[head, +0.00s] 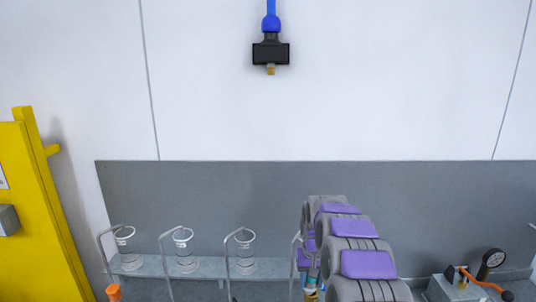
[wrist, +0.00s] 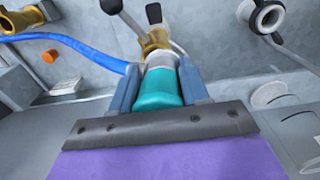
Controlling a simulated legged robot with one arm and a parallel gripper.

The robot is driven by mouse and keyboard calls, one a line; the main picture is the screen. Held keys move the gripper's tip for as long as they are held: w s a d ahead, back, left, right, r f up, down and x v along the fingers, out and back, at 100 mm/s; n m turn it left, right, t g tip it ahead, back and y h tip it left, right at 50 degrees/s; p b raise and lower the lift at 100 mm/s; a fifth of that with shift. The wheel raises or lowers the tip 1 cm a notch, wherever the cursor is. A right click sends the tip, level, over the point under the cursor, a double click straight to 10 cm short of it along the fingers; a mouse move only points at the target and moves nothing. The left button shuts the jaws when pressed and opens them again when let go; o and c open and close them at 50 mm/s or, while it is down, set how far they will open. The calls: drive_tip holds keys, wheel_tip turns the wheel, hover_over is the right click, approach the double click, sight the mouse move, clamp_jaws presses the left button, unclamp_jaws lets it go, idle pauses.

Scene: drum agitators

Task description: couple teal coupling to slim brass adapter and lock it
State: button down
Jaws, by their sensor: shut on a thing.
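My gripper (wrist: 158,88) is shut on the teal coupling (wrist: 158,90), with one blue-grey finger on each side of it. The coupling has a pale grey collar and points away from the wrist. A brass piece (wrist: 155,40) lies directly beyond the collar, with levers with black tips (wrist: 108,6) spread around it. I cannot tell whether this brass piece belongs to the coupling or is the slim brass adapter, nor whether anything is locked. In the head view, a small teal part (head: 311,282) shows beside my arm, low in the picture, and the fingers are mostly hidden.
A brass fitting (wrist: 22,20) and a blue hose (wrist: 70,42) are at upper left in the wrist view. A pale ring fitting (wrist: 268,16) is at upper right. Glass beakers (head: 184,250) stand on a shelf.

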drive_tip(key=c, duration=0.8)
unclamp_jaws()
drive_tip(key=shift+s+f, duration=0.25)
drive_tip(key=shift+f, duration=0.35)
drive_tip(key=o, duration=0.3)
drive_tip(key=shift+d, duration=0.25)
drive_tip(key=shift+a, duration=0.35)
drive_tip(key=shift+w+a, duration=0.2)
drive_tip(key=shift+c, duration=0.3)
drive_tip(key=shift+w+d+r, duration=0.1)
drive_tip(key=shift+w+d, duration=0.05)
drive_tip(key=shift+d, duration=0.1)
drive_tip(key=shift+w+r, duration=0.1)
